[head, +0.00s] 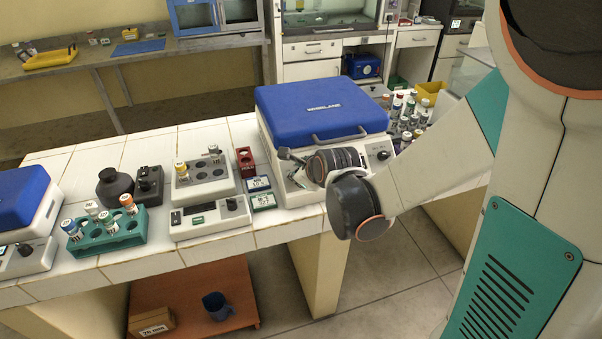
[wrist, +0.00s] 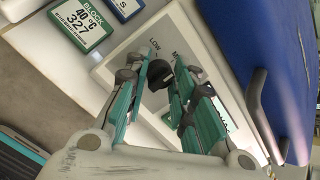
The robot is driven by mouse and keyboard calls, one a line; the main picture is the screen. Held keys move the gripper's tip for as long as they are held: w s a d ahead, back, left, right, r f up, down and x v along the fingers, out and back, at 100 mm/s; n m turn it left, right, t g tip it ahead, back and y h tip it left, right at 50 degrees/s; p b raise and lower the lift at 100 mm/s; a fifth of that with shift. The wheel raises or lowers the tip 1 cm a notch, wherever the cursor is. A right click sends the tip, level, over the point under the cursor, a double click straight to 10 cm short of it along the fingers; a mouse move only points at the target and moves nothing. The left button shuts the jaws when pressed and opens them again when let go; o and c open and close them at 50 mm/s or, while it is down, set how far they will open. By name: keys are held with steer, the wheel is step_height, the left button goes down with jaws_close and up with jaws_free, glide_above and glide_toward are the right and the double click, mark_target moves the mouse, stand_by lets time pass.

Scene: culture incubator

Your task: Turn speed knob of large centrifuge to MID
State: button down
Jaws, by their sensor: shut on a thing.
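The large centrifuge (head: 318,103) has a blue lid, which is shut, and stands at the right end of the white bench. Its blue lid also shows at the right of the wrist view (wrist: 255,45). The dark speed knob (wrist: 159,74) sits on its pale front panel, with the word LOW and a partly hidden label starting with M beside it. My gripper (wrist: 161,80) has its green-sided fingers on either side of the knob and is shut on it. The knob's exact pointer direction is hard to tell. In the head view my gripper (head: 292,162) is at the panel's left part.
Block cards (head: 262,201) lie just left of the centrifuge, beside a heater block unit (head: 205,228). A red tube holder (head: 245,161) stands behind them. Several capped vials (head: 410,105) stand right of the centrifuge. The centrifuge's lid handle (wrist: 255,95) is close to my fingers.

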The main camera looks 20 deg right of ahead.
stand_by(0.5)
steer(key=c, duration=1.3)
jaws_free()
steer(key=shift+c, duration=0.2)
steer(key=v, duration=1.2)
steer(key=s+r+n+g, duration=0.1)
steer(key=s+n, duration=0.6)
steer(key=n, duration=0.7)
steer(key=s+r+n+g, duration=0.1)
steer(key=s+n, duration=0.6)
steer(key=n, duration=0.6)
steer(key=shift+a+n+g+h, duration=0.2)
steer(key=shift+n+g+h, duration=0.1)
steer(key=shift+n, duration=0.1)
